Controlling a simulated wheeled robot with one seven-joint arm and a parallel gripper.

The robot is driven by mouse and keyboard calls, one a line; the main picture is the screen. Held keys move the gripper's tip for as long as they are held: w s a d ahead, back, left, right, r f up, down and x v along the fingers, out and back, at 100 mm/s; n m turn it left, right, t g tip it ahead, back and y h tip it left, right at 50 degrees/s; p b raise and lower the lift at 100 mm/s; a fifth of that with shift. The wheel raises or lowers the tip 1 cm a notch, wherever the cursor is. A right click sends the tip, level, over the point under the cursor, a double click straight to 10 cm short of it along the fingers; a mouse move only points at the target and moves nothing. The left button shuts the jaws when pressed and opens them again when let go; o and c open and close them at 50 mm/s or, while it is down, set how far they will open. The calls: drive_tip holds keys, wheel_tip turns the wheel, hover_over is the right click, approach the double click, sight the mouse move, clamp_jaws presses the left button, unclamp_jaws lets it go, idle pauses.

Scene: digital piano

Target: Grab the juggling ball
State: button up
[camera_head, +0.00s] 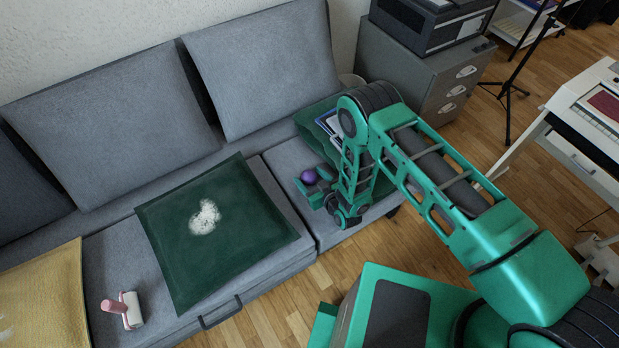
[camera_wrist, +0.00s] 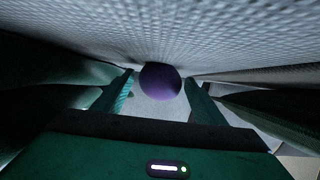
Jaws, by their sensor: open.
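The juggling ball (camera_head: 309,177) is a small purple ball on the grey sofa seat, at the seat's right part in the head view. In the wrist view the ball (camera_wrist: 160,81) is at the middle, at the far end of the gap between the two fingers. My gripper (camera_head: 314,190) is low over the seat beside the ball, with its fingers open. In the wrist view my gripper's fingertips (camera_wrist: 160,78) lie left and right of the ball. I cannot tell whether either finger touches it.
A green cushion (camera_head: 170,250) with a white mark lies left of the ball. A lint roller (camera_head: 131,309) and a yellow cushion (camera_head: 45,297) are further left. A grey cabinet (camera_head: 430,105) stands behind my arm. Books (camera_head: 327,122) and another green cushion (camera_head: 311,122) lie by the arm.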

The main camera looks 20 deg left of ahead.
drive_tip(key=shift+w+a+f, duration=0.2)
drive_tip(key=shift+w+a, duration=0.05)
drive_tip(key=shift+c, duration=0.4)
drive_tip(key=c, duration=1.1)
drive_tip(key=shift+o, duration=0.2)
drive_tip(key=shift+r, duration=0.1)
